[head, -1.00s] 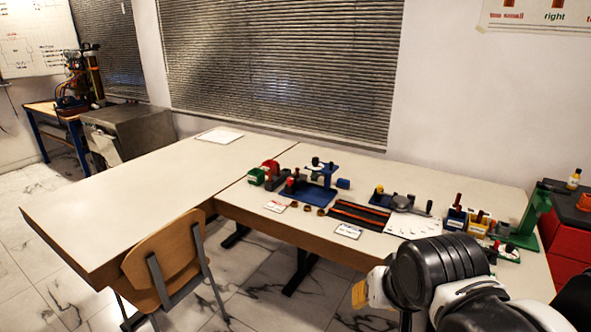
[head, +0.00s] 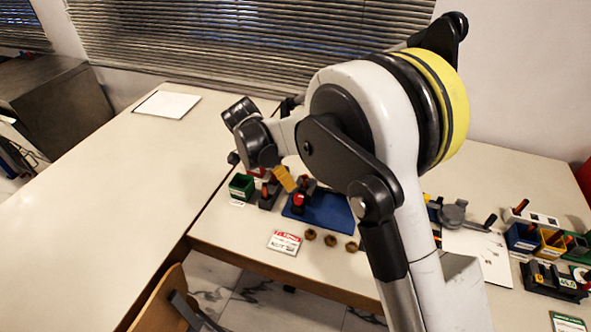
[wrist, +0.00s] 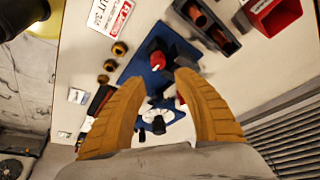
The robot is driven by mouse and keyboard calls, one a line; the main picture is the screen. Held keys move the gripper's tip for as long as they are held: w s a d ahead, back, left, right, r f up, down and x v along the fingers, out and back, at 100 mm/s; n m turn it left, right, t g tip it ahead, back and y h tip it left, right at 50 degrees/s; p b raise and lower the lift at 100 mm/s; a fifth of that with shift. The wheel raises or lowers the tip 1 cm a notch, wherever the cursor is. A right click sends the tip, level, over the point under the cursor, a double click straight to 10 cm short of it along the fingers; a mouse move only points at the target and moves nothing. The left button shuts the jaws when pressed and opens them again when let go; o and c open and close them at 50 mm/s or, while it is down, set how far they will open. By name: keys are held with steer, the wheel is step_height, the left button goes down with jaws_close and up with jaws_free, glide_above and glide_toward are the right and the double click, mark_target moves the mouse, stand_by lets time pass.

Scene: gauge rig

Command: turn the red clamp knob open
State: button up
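The red clamp knob (head: 300,199) is on a dark fixture standing on a blue base plate (head: 330,212), left of centre on the bench. In the wrist view the knob (wrist: 158,61) is just beyond my fingertips, and the blue plate (wrist: 133,68) lies around the fixture. My gripper (wrist: 162,80) is open, its two orange-brown fingers apart with nothing held. In the head view my gripper (head: 285,179) points down beside and above the fixture; my arm hides much of the plate's rear and right side. I see no contact with the knob.
A green bin (head: 241,186) and a dark holder (head: 269,193) stand left of the fixture; a red bin (wrist: 274,14) shows in the wrist view. Several brass nuts (head: 310,234) and a label card (head: 284,242) lie in front. The left table (head: 110,190) is mostly clear.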

mark_target(298, 197)
steer(key=b+x, duration=0.3)
steer(key=x, duration=0.7)
steer(key=shift+s+d+f+b, duration=0.1)
steer(key=shift+d+f+b, duration=0.15)
steer(key=shift+f+b, duration=0.1)
steer(key=shift+r, duration=0.1)
jaws_close()
